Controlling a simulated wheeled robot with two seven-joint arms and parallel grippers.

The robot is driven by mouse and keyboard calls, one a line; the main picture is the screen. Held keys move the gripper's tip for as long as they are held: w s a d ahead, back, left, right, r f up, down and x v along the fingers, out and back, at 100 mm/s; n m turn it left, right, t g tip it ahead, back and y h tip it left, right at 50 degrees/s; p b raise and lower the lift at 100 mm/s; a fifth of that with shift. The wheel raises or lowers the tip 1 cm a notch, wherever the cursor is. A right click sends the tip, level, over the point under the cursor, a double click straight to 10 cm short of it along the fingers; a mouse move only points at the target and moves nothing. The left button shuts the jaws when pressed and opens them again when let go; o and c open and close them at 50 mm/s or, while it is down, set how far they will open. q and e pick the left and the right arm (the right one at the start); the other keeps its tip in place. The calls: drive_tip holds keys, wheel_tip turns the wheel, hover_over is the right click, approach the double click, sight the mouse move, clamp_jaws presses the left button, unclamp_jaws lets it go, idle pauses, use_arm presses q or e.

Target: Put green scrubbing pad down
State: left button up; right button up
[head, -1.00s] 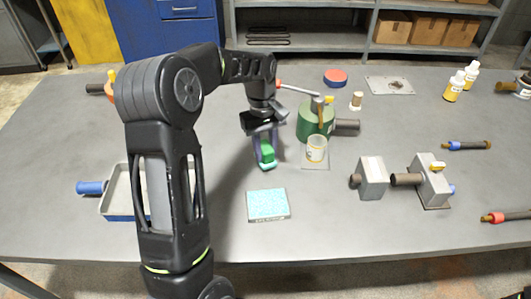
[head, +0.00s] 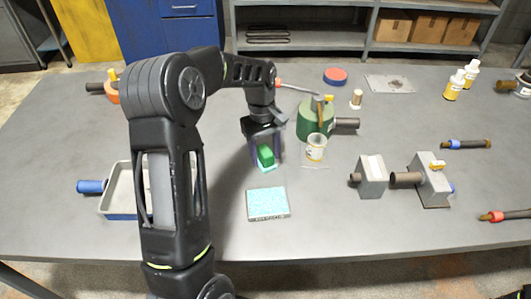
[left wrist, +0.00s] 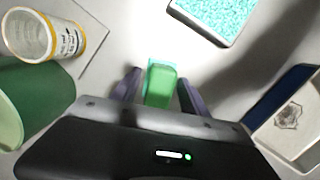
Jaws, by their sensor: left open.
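The green scrubbing pad (head: 266,156) is a small green block with a pale teal edge at its lower end. It sits between the fingers of my left gripper (head: 265,160), at the table's middle. The left wrist view shows the pad (left wrist: 160,84) between the two purple-grey fingers (left wrist: 158,88), with a gap on each side. The left gripper is open around it. The pad appears to rest on the table. My right gripper is not in view.
A green canister (head: 315,120) and a yellow-labelled cup (head: 316,147) stand close to the right of the gripper. A turquoise-topped tile (head: 268,203) lies in front. A grey tray (head: 118,190) is at left. Grey machine blocks (head: 372,176) stand at right.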

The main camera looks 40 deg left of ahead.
sight(264, 147)
use_arm(q)
drive_tip(key=shift+r, duration=0.25)
drive_tip(key=shift+w+r, duration=0.1)
drive_tip(key=shift+r, duration=0.15)
drive_tip(key=r, duration=0.5)
drive_tip(key=a+r+b, duration=0.1)
drive_tip(key=r, duration=0.1)
drive_tip(key=shift+w+a+r, duration=0.1)
drive_tip(key=shift+w+r, duration=0.2)
drive_tip(key=shift+r, duration=0.1)
drive_tip(key=r+p, duration=0.2)
drive_tip(key=r, duration=0.1)
drive_tip(key=shift+a+r, duration=0.2)
